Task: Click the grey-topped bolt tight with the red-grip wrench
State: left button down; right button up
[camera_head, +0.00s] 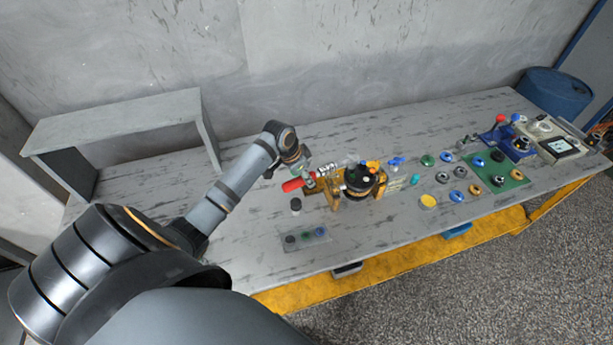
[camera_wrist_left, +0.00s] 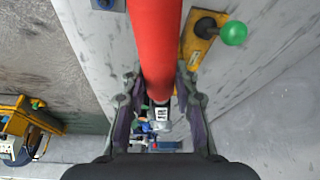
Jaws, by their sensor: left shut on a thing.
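The red-grip wrench (camera_head: 292,185) is held above the table, left of the hydraulic motor (camera_head: 359,181). Its silver end (camera_head: 327,169) points right, toward the motor. My left gripper (camera_head: 307,178) is shut on the red grip. In the left wrist view the red grip (camera_wrist_left: 156,35) runs between the two fingers of the gripper (camera_wrist_left: 158,78). The motor is dark and sits in a yellow fixture (camera_head: 335,200); small coloured tops show on it. I cannot pick out the grey-topped bolt at this size. My right gripper is not in view.
Several coloured rings and a green board (camera_head: 497,179) lie to the right. A grey shelf (camera_head: 120,110) stands at the back left.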

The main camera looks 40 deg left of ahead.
pick_arm(q)
jog(key=shift+s+d+r, duration=0.1)
jog(key=shift+r, duration=0.05)
notch_tip(320, 180, up, 3)
jog(key=p, duration=0.3)
jog(key=shift+r+p, duration=0.55)
jog(key=shift+r, duration=0.15)
